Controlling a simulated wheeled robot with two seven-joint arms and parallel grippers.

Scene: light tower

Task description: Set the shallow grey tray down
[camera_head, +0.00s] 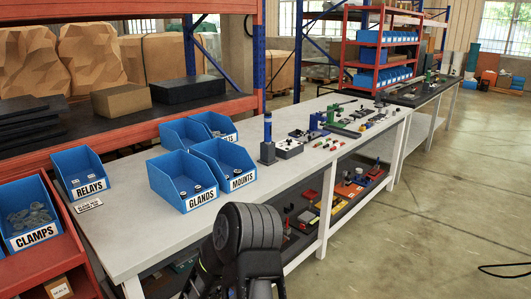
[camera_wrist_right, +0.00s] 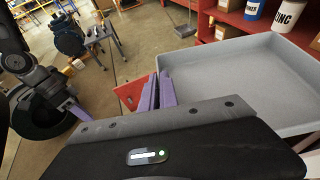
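The shallow grey tray (camera_wrist_right: 235,75) fills the upper right of the right wrist view, with its flat inside bare where it shows. It is not seen in the head view. The purple fingers of my right gripper (camera_wrist_right: 160,92) are close together at the tray's near left corner and appear shut on its wall. The near part of the tray is hidden behind the gripper body. Purple finger parts of what looks like my left gripper (camera_wrist_right: 66,106) show at the left of the right wrist view, apart from the tray; their opening is unclear.
In the right wrist view, a red shelf (camera_wrist_right: 205,18) with labelled tubs (camera_wrist_right: 290,14) stands behind the tray, and a red piece (camera_wrist_right: 130,92) lies left of the fingers. In the head view, a workbench (camera_head: 125,225) holds blue bins (camera_head: 180,180); open floor (camera_head: 430,220) lies right.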

